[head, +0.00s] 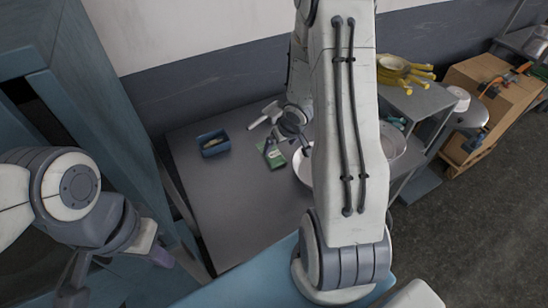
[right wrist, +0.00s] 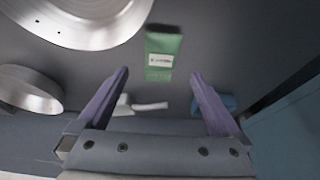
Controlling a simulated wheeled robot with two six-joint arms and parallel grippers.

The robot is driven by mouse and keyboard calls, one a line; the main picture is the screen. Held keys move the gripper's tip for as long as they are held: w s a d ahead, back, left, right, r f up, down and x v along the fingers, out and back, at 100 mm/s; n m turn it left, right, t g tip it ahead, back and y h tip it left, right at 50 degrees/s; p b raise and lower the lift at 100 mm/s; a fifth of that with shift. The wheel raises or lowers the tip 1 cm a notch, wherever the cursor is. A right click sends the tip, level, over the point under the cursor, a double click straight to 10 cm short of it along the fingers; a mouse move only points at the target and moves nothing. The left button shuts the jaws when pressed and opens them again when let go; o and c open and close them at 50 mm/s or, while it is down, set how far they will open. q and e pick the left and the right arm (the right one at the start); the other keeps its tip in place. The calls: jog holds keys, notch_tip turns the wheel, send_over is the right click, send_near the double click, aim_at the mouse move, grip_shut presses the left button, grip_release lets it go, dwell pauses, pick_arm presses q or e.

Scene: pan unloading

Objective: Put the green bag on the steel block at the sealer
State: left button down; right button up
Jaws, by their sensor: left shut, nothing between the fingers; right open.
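The green bag (head: 275,157) lies on the grey table, beside a pale round pan. It also shows in the right wrist view (right wrist: 163,48), with a white label, just beyond the fingertips and roughly centred between them. My right gripper (right wrist: 160,75) is open and empty above the table near the bag. In the head view the right gripper (head: 286,149) is partly hidden by my arm. My left gripper (head: 160,257) is shut and empty at the lower left, away from the table top. I cannot make out the steel block or the sealer for certain.
Round metal pans (right wrist: 85,18) (right wrist: 28,90) lie near the bag. A blue bin (head: 213,143) and a white-handled tool (head: 265,115) are at the back. Yellow items (head: 403,70) sit on the shelf at right. The table's (head: 235,205) front left is clear.

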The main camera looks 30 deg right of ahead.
aim_at(275, 155)
jog(key=b+x, duration=0.3)
jog(key=x, duration=0.5)
jog(key=shift+s, duration=0.1)
jog(key=c, duration=1.5)
jog(key=shift+r, duration=0.15)
jog(key=shift+c, duration=0.2)
